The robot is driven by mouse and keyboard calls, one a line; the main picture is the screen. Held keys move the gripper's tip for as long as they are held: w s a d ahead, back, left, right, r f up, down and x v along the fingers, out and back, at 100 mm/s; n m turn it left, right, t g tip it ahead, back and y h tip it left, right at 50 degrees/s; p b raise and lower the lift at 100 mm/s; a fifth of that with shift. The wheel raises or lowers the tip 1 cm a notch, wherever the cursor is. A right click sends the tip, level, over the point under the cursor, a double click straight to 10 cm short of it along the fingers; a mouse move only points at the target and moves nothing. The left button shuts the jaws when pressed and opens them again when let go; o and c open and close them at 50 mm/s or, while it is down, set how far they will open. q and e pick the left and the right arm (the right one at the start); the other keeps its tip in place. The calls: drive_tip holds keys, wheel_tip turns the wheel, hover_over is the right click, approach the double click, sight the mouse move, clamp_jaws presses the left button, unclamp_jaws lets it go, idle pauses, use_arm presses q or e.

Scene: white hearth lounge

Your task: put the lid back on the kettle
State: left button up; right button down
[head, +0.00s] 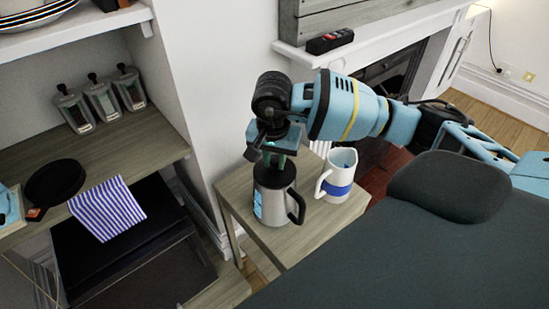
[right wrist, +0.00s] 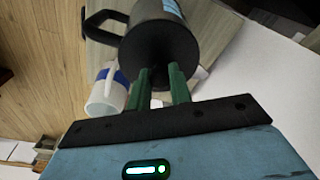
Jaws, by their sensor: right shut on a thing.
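The kettle (head: 271,206) is a grey metal body with a black handle on its right, upright on the small wooden table. Its dark round lid (head: 275,174) is at the kettle's mouth. My right gripper (head: 274,158) is directly above, pointing down, with its green fingers shut on the lid's top. In the right wrist view the fingertips (right wrist: 160,72) meet the black lid (right wrist: 160,48), which lines up with the kettle body (right wrist: 152,10). The knob is hidden between the fingers. I cannot tell whether the lid is fully seated. My left gripper is not in view.
A white jug with a blue band (head: 338,178) stands close to the right of the kettle on the wooden table (head: 300,246). A dark armchair (head: 420,240) fills the lower right. Shelves at left hold canisters (head: 103,98), a black pan (head: 55,186) and a striped cloth (head: 107,208).

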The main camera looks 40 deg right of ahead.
idle(0.3)
drive_tip(key=c, duration=0.7)
unclamp_jaws()
drive_tip(key=shift+r+p, duration=0.95)
drive_tip(key=shift+r, duration=1.4)
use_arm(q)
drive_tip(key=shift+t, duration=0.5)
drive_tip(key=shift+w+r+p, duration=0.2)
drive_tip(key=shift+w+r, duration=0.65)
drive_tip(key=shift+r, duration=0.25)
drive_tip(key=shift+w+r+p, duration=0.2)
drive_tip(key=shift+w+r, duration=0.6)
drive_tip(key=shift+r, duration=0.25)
use_arm(e)
drive_tip(key=shift+r, duration=1.15)
clamp_jaws()
